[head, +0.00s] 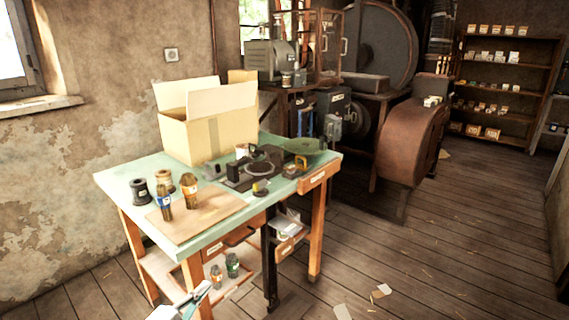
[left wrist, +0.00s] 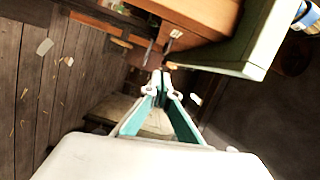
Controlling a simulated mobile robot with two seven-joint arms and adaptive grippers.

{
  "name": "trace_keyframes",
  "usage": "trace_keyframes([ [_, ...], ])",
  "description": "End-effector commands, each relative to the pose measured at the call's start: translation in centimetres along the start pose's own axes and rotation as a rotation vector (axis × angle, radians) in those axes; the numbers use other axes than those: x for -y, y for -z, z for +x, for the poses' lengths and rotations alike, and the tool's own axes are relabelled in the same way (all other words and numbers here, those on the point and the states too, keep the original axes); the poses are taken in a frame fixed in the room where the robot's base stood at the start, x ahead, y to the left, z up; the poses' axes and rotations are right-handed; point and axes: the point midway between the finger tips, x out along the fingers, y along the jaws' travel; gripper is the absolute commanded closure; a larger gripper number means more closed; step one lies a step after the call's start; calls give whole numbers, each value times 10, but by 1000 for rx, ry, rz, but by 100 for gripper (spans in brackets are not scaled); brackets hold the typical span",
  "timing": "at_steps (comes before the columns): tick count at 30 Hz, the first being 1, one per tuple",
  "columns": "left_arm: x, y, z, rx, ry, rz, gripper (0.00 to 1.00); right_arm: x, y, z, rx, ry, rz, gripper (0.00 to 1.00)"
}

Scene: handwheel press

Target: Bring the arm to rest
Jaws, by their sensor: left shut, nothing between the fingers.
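My left gripper (head: 196,296) shows at the bottom edge of the head view, in front of the table's near left leg and below the tabletop. In the left wrist view its two teal-sided fingers (left wrist: 161,84) meet at the tips, with nothing between them. It is apart from the table (head: 228,222), whose pale green top and orange wooden frame also show tilted in the left wrist view (left wrist: 240,58). My right gripper is in neither view.
On the table stand an open cardboard box (head: 196,141), a board (head: 212,212) with two labelled bottles, and dark metal parts. Small bottles (head: 232,265) stand on the lower shelf. Machinery (head: 412,145) stands behind. The wooden floor (head: 440,250) at right is mostly clear, with paper scraps.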

Motion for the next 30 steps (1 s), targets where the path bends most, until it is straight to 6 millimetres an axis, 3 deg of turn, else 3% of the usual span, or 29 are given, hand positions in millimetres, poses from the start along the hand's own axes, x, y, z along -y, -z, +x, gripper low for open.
trace_keyframes([
  [9,-96,69,-136,266,-179,-720,100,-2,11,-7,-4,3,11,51],
  [12,-121,94,-181,360,-247,-929,100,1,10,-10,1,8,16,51],
  [16,-141,123,-226,456,-317,-1129,100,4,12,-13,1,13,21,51],
  [21,-152,142,-254,519,-364,-1256,100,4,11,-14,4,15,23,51],
  [30,-153,144,-256,524,-367,-1266,100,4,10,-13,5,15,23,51],
])
